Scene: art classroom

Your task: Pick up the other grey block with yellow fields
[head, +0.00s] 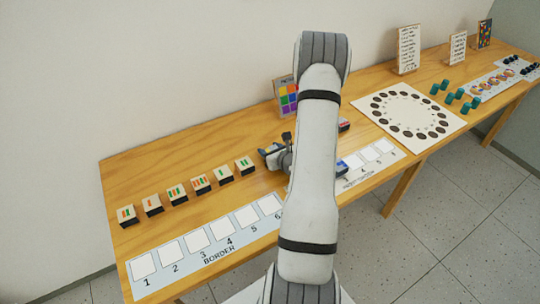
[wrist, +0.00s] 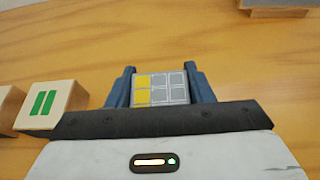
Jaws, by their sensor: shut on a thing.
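A grey block with yellow fields (wrist: 160,88) is between the two blue fingers of my gripper (wrist: 159,72) in the wrist view. The yellow fields are on its left side and the rest of its face is grey. My gripper is shut on it. In the head view my gripper (head: 271,153) is over the table's middle, behind the strip marked BORDER. The block is hard to make out there, and my arm covers part of the table. I cannot tell whether the block touches the table.
Wooden blocks with coloured bars (head: 197,182) stand in a row to the left; one with green bars (wrist: 45,104) is close left of my gripper. The BORDER strip (head: 215,254) lies in front. A coloured grid card (head: 286,97) stands behind. A white board with dark discs (head: 408,114) lies right.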

